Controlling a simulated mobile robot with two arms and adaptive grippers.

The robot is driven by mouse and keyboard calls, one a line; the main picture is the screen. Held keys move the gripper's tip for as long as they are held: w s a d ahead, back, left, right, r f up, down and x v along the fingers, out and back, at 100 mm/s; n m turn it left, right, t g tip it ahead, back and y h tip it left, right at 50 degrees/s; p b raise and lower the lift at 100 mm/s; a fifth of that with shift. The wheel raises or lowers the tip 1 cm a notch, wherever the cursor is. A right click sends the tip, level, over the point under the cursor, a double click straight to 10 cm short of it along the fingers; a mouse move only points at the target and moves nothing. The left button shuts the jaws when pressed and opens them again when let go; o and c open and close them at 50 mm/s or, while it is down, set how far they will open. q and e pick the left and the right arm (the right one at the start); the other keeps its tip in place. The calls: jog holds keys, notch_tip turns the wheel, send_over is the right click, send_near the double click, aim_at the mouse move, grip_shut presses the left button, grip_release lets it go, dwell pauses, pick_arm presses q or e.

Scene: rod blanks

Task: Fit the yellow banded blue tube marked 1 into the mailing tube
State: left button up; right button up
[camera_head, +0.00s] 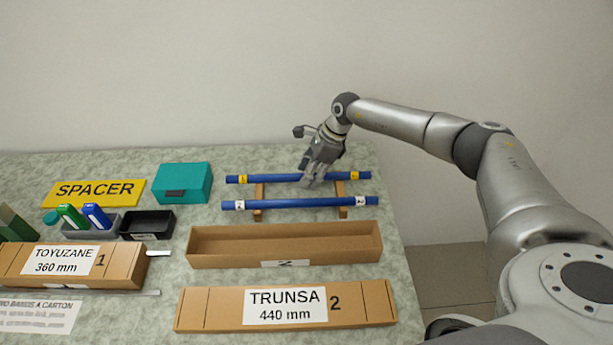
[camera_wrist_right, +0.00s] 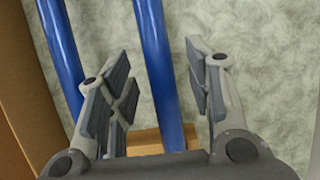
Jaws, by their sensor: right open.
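The yellow-banded blue tube (camera_head: 270,178) lies at the back across a wooden rack, with a yellow band near each end. My right gripper (camera_head: 311,178) is over its middle, fingers down. In the right wrist view the gripper (camera_wrist_right: 160,95) is open, and this blue tube (camera_wrist_right: 156,60) runs between its fingers; contact cannot be told. A second blue tube (camera_head: 290,203) with white bands lies in front on the same rack; it also shows in the wrist view (camera_wrist_right: 60,50). No round mailing tube is plain to see; an open, empty long cardboard carton (camera_head: 285,261) lies in front. My left gripper is out of view.
A closed TRUNSA 440 mm carton (camera_head: 215,310) lies at the front, and a TOYUZANE 360 mm carton (camera_head: 125,267) at the left. A teal box (camera_head: 183,180), yellow SPACER sign (camera_head: 75,199) and black tray (camera_head: 147,224) stand behind. The table's right edge is near the rack (camera_head: 258,213).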

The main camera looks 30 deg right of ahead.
grip_shut()
jog(key=shift+r, duration=0.1)
